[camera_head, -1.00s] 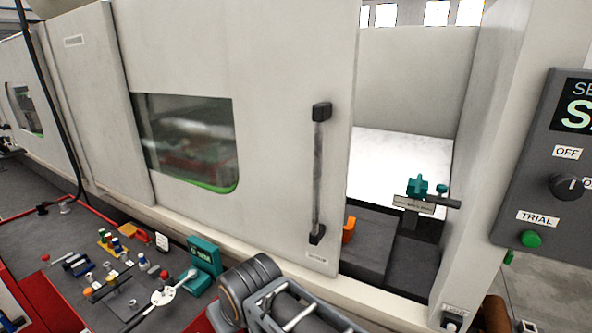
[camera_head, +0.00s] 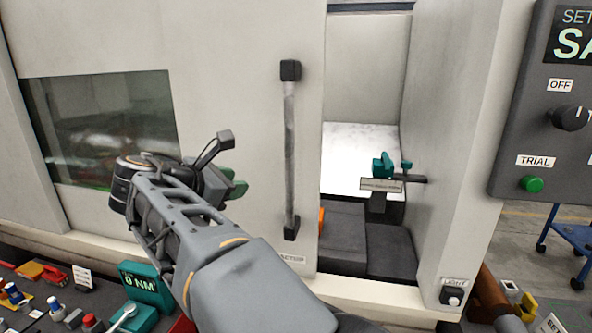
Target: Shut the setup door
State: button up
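The setup door (camera_head: 235,130) is a pale sliding panel with a dark window and a small "SETUP" label low on its right. It stands partly open, with a gap along its right edge. Its vertical bar handle (camera_head: 290,150) has dark end mounts. My gripper (camera_head: 232,165) is in front of the door, to the left of the handle and apart from it in the picture. Dark and green finger parts show, but my arm hides much of it and I cannot tell whether it is open. Through the gap I see a teal-topped fixture (camera_head: 382,165) and dark blocks inside.
A control panel (camera_head: 540,110) with an OFF knob and green TRIAL button (camera_head: 532,184) is at the right. A LIGHT button (camera_head: 452,297) sits on the right post. A tool bench with a teal torque tester (camera_head: 145,285) lies at the lower left. A blue cart (camera_head: 572,240) stands far right.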

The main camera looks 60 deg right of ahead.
aim_at(287, 144)
jog(key=s+d+r+g+h, duration=0.1)
jog(key=d, duration=0.4)
jog(key=s+d+r+n+g+h, duration=0.1)
jog(key=s+d+r+g, duration=0.1)
jog(key=d, duration=0.3)
jog(key=s+d+r+g+h+b, duration=0.1)
jog(key=s+d+r, duration=0.1)
jog(key=d, duration=0.3)
jog(key=shift+s+r+n+g, duration=0.1)
jog(key=shift+r+n+g, duration=0.05)
jog(key=shift+n+g, duration=0.15)
jog(key=shift+s+d, duration=0.2)
jog(key=shift+d, duration=0.5)
jog(key=shift+c, duration=0.4)
jog(key=shift+w, duration=0.15)
jog(key=c, duration=0.3)
grip_shut()
